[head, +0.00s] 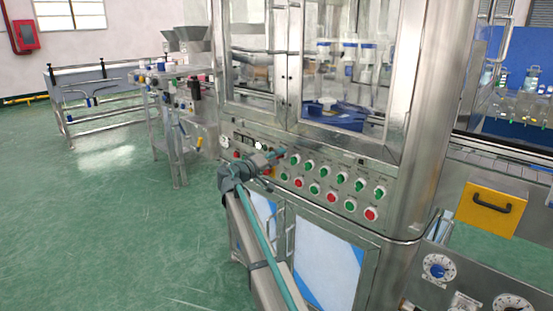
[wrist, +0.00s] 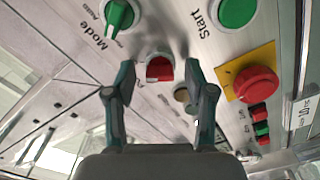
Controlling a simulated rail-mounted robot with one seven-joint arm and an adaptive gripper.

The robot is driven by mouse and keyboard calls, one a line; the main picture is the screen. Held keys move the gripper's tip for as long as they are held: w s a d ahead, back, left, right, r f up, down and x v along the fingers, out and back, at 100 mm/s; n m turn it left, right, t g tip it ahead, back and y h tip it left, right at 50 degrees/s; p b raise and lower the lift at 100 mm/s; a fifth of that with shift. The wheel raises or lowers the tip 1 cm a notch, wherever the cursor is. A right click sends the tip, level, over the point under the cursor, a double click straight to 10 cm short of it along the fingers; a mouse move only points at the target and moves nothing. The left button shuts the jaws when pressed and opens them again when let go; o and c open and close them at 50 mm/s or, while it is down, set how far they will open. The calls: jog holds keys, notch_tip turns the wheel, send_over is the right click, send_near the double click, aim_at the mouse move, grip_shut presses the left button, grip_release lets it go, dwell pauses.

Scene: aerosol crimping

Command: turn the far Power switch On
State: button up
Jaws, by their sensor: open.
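In the wrist view a red rotary switch (wrist: 159,69) with a raised grip sits on the metal panel between the fingertips of my gripper (wrist: 161,64). No readable "Power" label shows beside it, so I cannot confirm that it is the Power switch. My gripper is open, with one finger on each side of the red switch; whether either finger touches it I cannot tell. In the head view my gripper (head: 277,155) is at the left part of the control panel (head: 330,172) and hides some of its controls.
The wrist view shows a green Mode knob (wrist: 119,16), a green Start button (wrist: 237,11) and a red button on a yellow plate (wrist: 255,84) close by. Several green and red controls line the panel to the right. Green floor (head: 120,220) is open at left.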

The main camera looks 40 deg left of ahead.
jog(key=s, duration=1.2)
jog(key=shift+a, duration=0.4)
